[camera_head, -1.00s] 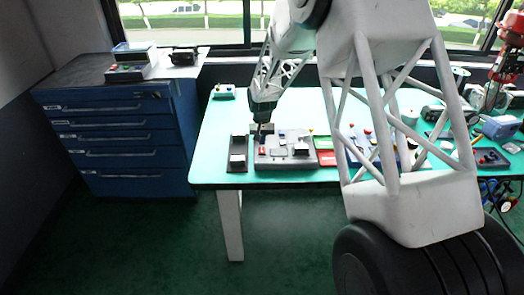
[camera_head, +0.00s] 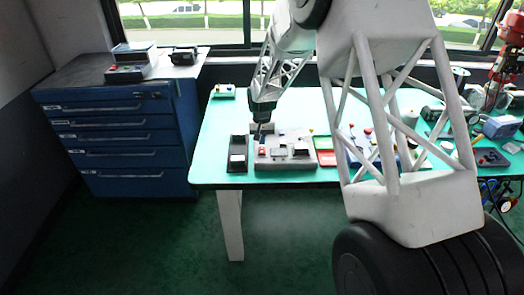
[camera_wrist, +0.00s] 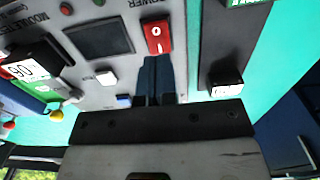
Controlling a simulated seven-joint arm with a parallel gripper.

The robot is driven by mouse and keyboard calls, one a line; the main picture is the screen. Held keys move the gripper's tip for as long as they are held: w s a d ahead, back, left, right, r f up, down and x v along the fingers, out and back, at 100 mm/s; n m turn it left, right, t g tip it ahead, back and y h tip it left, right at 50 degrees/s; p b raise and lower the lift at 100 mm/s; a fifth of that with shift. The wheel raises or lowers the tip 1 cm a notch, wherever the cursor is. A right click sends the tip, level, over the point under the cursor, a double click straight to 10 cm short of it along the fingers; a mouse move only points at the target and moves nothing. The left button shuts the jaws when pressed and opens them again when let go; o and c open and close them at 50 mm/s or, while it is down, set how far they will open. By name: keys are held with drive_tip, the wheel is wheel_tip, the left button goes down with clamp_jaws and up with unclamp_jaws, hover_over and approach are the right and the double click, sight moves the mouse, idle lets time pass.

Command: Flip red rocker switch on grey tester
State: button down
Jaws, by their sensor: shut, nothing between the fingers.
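My gripper (camera_wrist: 155,60) is shut and empty. In the wrist view its dark blue fingertips end just below the near edge of the switch; I cannot tell whether they touch it. In the head view my gripper (camera_head: 258,137) points down over the tester's left part, just behind the switch.
A dark narrow box with a black-and-white switch (camera_wrist: 226,82) lies beside the tester.

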sight(262, 148)
drive_tip(key=shift+f, duration=1.25)
idle(1.7)
drive_tip(key=shift+r, duration=0.1)
drive_tip(key=shift+r, duration=3.4)
